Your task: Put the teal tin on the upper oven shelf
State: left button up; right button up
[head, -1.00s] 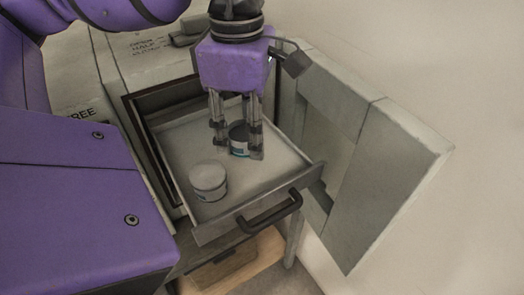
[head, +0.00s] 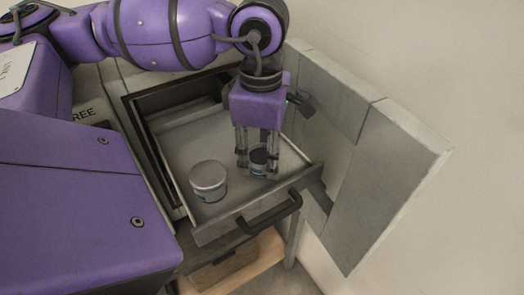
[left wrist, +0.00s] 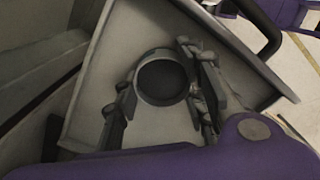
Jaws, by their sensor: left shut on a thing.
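A small dark round tin with a teal patch (head: 258,157) is between the fingers of my left gripper (head: 257,168), inside the open drawer. My left gripper points down and is shut on this tin. In the left wrist view the tin (left wrist: 163,77) shows from above as a round rim with a dark inside, with the gripper (left wrist: 160,92) fingers on either side. I cannot tell whether the tin touches the drawer floor. My right gripper is not in view. No oven shelf can be made out.
A pale grey lidded tin (head: 208,181) stands in the drawer (head: 195,145), left of my gripper. The drawer front has a black handle (head: 268,211). Grey panels (head: 375,175) stand at the right beside the drawer. A wooden surface (head: 262,255) lies below it.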

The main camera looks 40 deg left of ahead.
aim_at(261, 157)
pick_arm(q)
jog(key=shift+f, duration=0.3)
jog(key=o, duration=1.2)
jog(key=shift+r, duration=0.1)
notch_tip(261, 157, up, 12)
jog(key=shift+r, duration=0.2)
